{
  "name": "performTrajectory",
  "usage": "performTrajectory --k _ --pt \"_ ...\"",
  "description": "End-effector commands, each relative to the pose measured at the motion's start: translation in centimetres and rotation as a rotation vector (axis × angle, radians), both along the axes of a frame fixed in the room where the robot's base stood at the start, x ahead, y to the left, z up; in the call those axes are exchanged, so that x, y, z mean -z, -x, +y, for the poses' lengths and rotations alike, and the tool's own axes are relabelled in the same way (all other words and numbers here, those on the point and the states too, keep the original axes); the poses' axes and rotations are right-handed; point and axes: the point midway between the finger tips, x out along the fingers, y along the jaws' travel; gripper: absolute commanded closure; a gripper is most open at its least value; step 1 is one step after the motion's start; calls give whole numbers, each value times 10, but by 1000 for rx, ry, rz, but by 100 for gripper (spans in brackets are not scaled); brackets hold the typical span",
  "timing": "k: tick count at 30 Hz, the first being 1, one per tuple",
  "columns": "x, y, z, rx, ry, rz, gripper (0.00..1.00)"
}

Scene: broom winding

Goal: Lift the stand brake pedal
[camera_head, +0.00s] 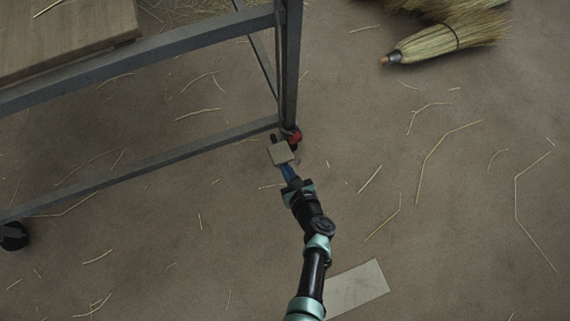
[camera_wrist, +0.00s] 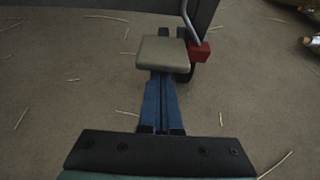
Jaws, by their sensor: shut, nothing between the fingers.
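A flat beige pad (camera_head: 281,154), which looks like the brake pedal, sits low at the foot of the grey stand's leg (camera_head: 291,60). It also shows in the wrist view (camera_wrist: 163,53). A red block (camera_wrist: 199,51) with a grey bent bar is just right of the pad; the head view shows red (camera_head: 292,134) at the leg's foot. My gripper (camera_head: 288,170) reaches the pad's near edge, its blue fingers (camera_wrist: 162,82) shut with nothing between them. The fingertips are hidden under the pad's near edge; I cannot tell whether they touch it.
The stand's lower rail (camera_head: 150,165) runs left from the leg to a black caster (camera_head: 13,236). A wooden top (camera_head: 60,35) is at upper left. Broom heads (camera_head: 450,38) lie at upper right. A pale flat sheet (camera_head: 357,288) is beside my arm. Straw is scattered over open floor on the right.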

Motion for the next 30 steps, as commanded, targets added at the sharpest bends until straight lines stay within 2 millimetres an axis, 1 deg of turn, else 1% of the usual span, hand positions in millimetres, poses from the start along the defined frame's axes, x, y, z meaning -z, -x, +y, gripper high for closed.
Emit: performTrajectory --k 1,9,30 --pt "-7 0 0 0 3 10 100" --pt "-11 1 0 1 1 10 100" --pt "-15 -2 1 -1 -1 2 100"
